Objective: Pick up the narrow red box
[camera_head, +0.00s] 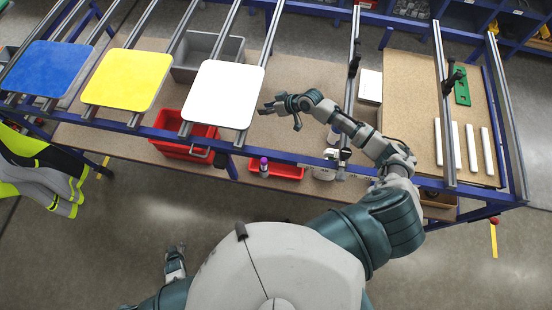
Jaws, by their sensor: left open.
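Two red boxes are in view. A deeper red box (170,150) sits on the lower shelf at the left, partly hidden under the rail and white panel. A shallow, narrower red box (287,172) is on the shelf to its right, behind the blue front beam; a small bottle with a purple top (264,166) stands at it. My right gripper (281,115) is open and empty, above the shelf and beyond the shallow box. My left gripper (175,248) is open and empty, low over the floor in front of the rack, apart from both boxes.
Blue, yellow and white (226,94) panels lie on the sloping rails above the boxes. A grey bin (206,58) stands behind. White bars (471,148) lie on the board at right. A hi-vis garment (40,170) is at left. The floor in front is clear.

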